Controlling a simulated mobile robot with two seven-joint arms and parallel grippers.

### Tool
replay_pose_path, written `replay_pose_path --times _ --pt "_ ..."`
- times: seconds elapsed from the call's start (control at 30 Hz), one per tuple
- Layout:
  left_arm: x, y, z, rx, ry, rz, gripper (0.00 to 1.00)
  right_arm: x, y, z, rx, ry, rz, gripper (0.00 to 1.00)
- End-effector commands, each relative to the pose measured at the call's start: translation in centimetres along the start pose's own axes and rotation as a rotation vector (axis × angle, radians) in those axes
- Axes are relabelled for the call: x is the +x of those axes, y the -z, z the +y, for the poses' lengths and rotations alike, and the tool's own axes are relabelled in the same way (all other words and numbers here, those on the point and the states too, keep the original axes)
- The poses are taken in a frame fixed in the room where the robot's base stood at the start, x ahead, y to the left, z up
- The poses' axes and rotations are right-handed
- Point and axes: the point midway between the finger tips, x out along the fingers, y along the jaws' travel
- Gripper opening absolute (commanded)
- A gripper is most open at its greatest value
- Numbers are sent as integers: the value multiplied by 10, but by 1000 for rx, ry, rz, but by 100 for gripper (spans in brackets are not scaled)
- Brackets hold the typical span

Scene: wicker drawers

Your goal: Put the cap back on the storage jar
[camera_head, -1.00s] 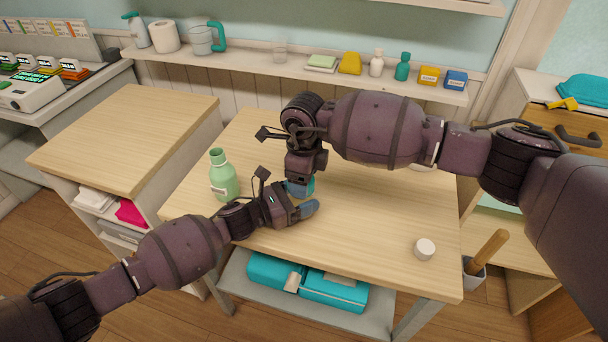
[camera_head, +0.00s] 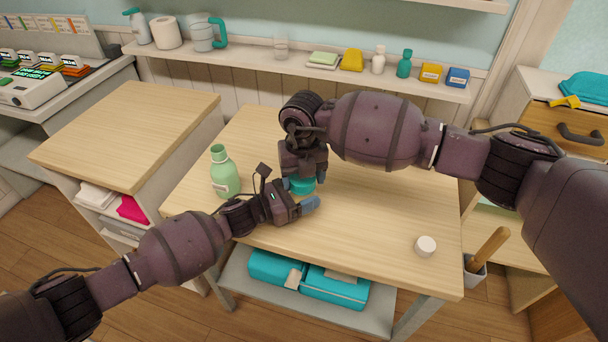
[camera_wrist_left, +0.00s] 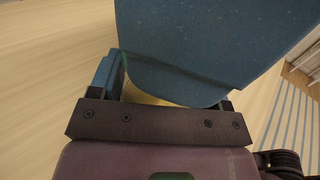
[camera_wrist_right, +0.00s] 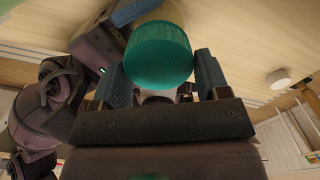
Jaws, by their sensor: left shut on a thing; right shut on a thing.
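The teal cap (camera_wrist_right: 158,55) is between the fingers of my right gripper (camera_wrist_right: 165,75), which is shut on it. In the head view, the cap (camera_head: 302,186) shows just under my right gripper (camera_head: 302,178), near the middle of the table. A pale, cream part of the storage jar (camera_wrist_right: 160,14) shows right beside the cap in the right wrist view. My left gripper (camera_head: 308,203) is shut on the jar, close by the cap. A blue finger hides most of the jar in the left wrist view. I cannot tell whether the cap is seated.
A green bottle (camera_head: 224,174) stands at the table's left side. A small white round object (camera_head: 425,246) lies on the table (camera_head: 385,225) at the front right. The wall shelf (camera_head: 260,60) behind holds several items.

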Motion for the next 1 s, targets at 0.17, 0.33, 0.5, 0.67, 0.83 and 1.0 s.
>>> replay_pose_path --times 0.17,0.33,0.5,0.67,0.83,1.0 --pt "0 1 0 0 -1 1 4 0 0 2 253 -2 -1 47" --pt "0 1 0 0 -1 1 4 0 -1 4 499 -1 -1 47" --pt "0 1 0 0 -1 2 4 0 -2 6 749 -2 -1 47" --pt "0 1 0 0 -1 2 4 0 -4 6 987 -2 -1 47" --pt "0 1 0 0 -1 2 4 0 -5 7 1240 -1 0 47" --pt "0 1 0 0 -1 2 4 0 -7 8 1496 -3 0 47"
